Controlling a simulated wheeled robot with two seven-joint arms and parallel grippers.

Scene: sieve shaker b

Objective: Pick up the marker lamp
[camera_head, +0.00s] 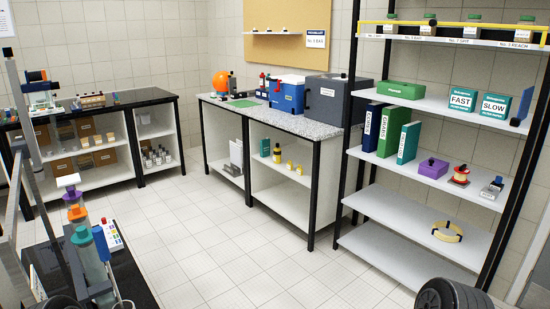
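I cannot tell for sure which object is the marker lamp; nothing readable names it. An orange ball-shaped object (220,84) sits at the left end of the speckled bench top. A small red and cream object (460,176) stands on the middle shelf of the right rack, between a purple box (433,168) and a small grey and black device (492,188). Neither gripper is in view, so whether they are open or shut does not show.
A dark-topped bench (110,106) stands at the back left. Bottles with coloured caps (82,236) stand on a dark surface at the lower left, near me. The right rack (405,207) holds binders and boxes. The tiled floor (215,232) between them is clear.

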